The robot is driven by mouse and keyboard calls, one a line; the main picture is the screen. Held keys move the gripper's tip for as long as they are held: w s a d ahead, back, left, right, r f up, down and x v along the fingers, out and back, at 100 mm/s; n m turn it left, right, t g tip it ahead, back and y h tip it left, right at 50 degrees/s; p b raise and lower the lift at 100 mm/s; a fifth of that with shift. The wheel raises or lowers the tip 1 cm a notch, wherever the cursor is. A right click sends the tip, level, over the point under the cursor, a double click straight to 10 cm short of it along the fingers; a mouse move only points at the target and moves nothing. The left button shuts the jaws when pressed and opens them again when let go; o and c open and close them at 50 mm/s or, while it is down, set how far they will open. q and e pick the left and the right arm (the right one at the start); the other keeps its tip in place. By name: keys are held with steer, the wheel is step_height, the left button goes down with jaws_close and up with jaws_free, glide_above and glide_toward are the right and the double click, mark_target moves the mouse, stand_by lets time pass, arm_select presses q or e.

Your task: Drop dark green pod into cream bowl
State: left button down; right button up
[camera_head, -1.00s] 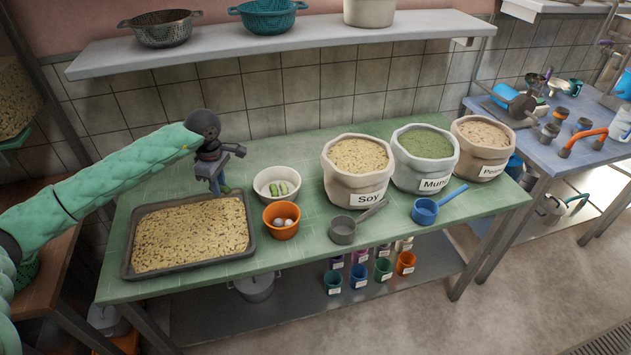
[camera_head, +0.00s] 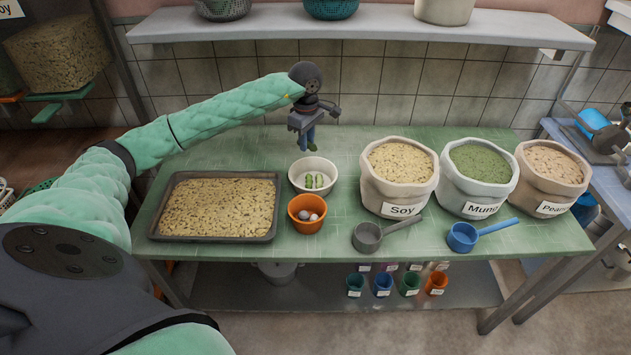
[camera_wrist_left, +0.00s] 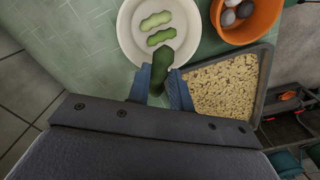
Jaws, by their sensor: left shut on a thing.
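The cream bowl (camera_head: 299,187) stands on the green table and holds light green pods (camera_head: 314,181). In the left wrist view the cream bowl (camera_wrist_left: 129,43) shows two light green pods (camera_wrist_left: 158,27) lying inside. My left gripper (camera_head: 308,134) is shut on the dark green pod (camera_head: 311,146) and holds it above the far side of the bowl. In the left wrist view the dark green pod (camera_wrist_left: 162,66) sticks out from between the fingers, its tip overlapping the bowl's rim in the picture. My right gripper is not in view.
An orange bowl (camera_head: 294,222) with grey balls is in front of the cream bowl. A tray of soybeans (camera_head: 160,236) lies to the left. Sacks (camera_head: 398,205) and scoops (camera_head: 367,237) are to the right. A shelf (camera_head: 400,26) hangs above.

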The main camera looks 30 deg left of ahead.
arm_select(q)
step_height(320, 180, down, 3)
steer(key=shift+w+d, duration=0.1)
steer(key=shift+f, duration=0.75)
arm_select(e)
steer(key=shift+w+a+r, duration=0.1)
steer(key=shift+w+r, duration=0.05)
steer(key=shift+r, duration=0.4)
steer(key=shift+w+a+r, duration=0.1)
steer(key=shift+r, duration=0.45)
arm_select(q)
steer(key=c, duration=1.2)
jaws_free()
steer(key=shift+o, duration=0.2)
steer(key=shift+r+b, duration=0.1)
steer(key=shift+b, duration=0.2)
steer(key=shift+r, duration=0.25)
step_height(320, 180, up, 6)
steer(key=shift+f+b, duration=0.1)
steer(key=shift+b, duration=1.05)
steer(key=shift+r, duration=0.65)
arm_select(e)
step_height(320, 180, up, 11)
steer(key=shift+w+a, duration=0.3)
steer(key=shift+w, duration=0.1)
